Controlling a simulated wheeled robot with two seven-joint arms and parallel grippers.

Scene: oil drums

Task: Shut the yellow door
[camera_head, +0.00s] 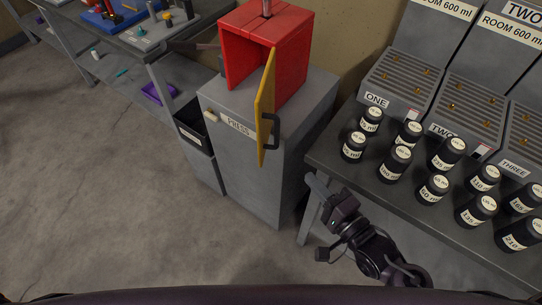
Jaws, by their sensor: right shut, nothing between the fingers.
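The yellow door (264,108) stands open on the front of a red box-shaped press (240,60). It is seen nearly edge-on and swings out toward me, with a dark handle (271,131) on its right face. The press sits on a grey cabinet (255,165) labelled PRESS. The red interior shows to the left of the door. My right gripper (317,187) is shut and empty, below and to the right of the door, apart from the handle, near the front edge of the right-hand table. My left gripper is not in view.
A grey table (330,150) on the right holds several black labelled bottles (396,163) and slanted dispenser stands (403,82). A dark bin (195,130) stands left of the cabinet. A workbench (140,45) with tools is at the upper left. The floor in front is clear.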

